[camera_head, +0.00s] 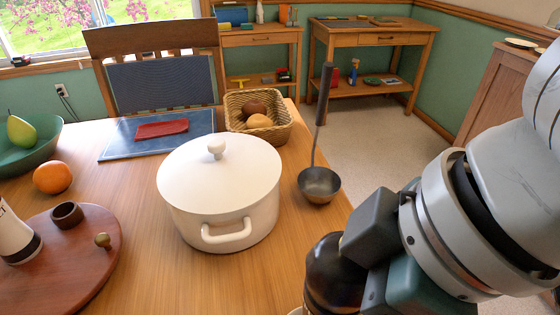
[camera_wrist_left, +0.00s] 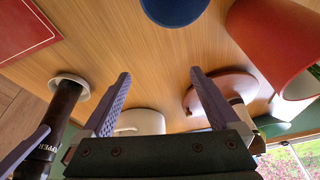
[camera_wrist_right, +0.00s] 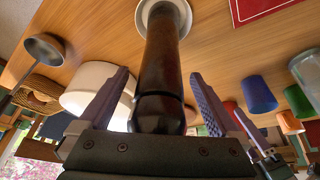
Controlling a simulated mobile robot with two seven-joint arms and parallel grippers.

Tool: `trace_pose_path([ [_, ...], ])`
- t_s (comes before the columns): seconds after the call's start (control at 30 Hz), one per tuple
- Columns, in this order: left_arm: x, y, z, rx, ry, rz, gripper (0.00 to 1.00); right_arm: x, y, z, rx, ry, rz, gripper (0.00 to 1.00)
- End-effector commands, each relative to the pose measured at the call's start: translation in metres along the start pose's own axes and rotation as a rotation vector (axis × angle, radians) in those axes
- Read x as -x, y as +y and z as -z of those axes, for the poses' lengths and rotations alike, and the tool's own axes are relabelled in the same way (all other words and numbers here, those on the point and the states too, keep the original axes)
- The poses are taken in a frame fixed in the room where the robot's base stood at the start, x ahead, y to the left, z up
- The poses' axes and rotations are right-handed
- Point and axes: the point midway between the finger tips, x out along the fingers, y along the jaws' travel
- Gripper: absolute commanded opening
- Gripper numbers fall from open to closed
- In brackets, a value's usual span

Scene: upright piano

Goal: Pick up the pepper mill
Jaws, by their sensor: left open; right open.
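The pepper mill (camera_wrist_right: 162,70) is a dark brown upright cylinder with a rounded top, on a white saucer (camera_wrist_right: 181,8). In the right wrist view it stands between the spread fingers of my right gripper (camera_wrist_right: 158,78), which is open around it. I cannot tell whether a finger touches it. In the head view the mill (camera_head: 333,272) is at the bottom, partly hidden by my right gripper. It also shows at the left of the left wrist view (camera_wrist_left: 61,105). My left gripper (camera_wrist_left: 160,76) is open and empty, away from the mill, and outside the head view.
A white lidded pot (camera_head: 220,185) and a ladle (camera_head: 319,180) are beyond the mill. A basket (camera_head: 236,105), an orange (camera_head: 53,177) and a round wooden board (camera_head: 75,265) are farther left. A blue cup (camera_wrist_right: 258,94) and a red placemat (camera_wrist_right: 250,8) are nearby.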

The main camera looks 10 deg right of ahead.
Motion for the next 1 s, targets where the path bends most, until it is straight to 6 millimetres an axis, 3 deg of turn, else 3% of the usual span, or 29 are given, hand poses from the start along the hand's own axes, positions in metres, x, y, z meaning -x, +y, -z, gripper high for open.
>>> trace_pose_path([
  [0.23,-0.0001,0.0,-0.0003,0.0,-0.001,0.0,0.96,-0.0012,0.0,0.0001,0.0,0.0,0.0,0.96],
  [1.0,-0.0003,-0.0001,-0.0007,0.001,-0.002,0.0,0.96,-0.0009,0.0001,0.0,0.0,0.0,0.0,0.09],
])
